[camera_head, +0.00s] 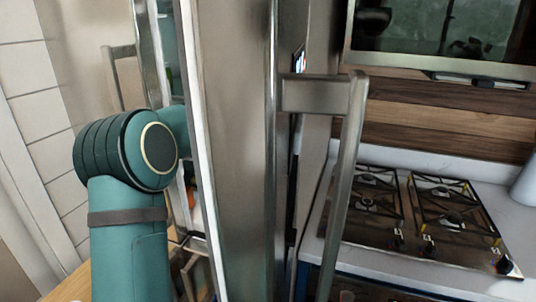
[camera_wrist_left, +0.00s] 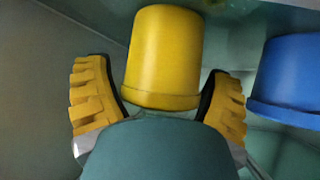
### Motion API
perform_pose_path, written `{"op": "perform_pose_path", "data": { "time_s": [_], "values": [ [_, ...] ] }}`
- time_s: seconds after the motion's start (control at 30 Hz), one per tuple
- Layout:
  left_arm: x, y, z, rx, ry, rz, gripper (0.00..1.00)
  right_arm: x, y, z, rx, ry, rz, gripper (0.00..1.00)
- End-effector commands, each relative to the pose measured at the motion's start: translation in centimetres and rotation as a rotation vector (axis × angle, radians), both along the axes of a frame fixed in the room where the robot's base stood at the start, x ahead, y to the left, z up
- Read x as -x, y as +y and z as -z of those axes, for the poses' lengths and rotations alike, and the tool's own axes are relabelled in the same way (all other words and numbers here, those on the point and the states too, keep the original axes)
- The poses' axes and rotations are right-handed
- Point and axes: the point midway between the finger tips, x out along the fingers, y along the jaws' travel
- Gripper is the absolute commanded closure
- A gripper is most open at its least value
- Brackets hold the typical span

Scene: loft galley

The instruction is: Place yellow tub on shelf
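The yellow tub (camera_wrist_left: 165,55) is in the upper middle of the left wrist view, between the fingers of my left gripper (camera_wrist_left: 162,92). The two yellow-padded fingers stand wide apart, one on each side of the tub. Narrow gaps show beside it, so the gripper looks open and not closed on it. In the head view my left arm reaches behind the open fridge door (camera_head: 235,150), which hides the left gripper and the tub. My right gripper is in neither view.
A blue tub (camera_wrist_left: 290,80) stands close to the right of my left gripper's right finger. The fridge door with its long handle (camera_head: 345,180) fills the middle of the head view. A gas hob (camera_head: 420,220) lies on the counter to the right.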

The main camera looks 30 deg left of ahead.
Motion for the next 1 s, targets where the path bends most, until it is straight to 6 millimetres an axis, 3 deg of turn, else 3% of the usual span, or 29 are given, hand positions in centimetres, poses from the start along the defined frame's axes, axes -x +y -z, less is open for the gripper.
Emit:
{"op": "perform_pose_path", "data": {
  "time_s": [0.4, 1.0],
  "values": [
    [0.2, 0.0, -0.6, -0.001, -0.001, 0.000, 0.18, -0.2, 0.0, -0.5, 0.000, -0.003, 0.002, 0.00],
    [8.9, -0.4, -6.6, 0.000, -0.002, 0.000, 0.18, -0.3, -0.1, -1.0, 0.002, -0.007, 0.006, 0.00]
  ]
}}
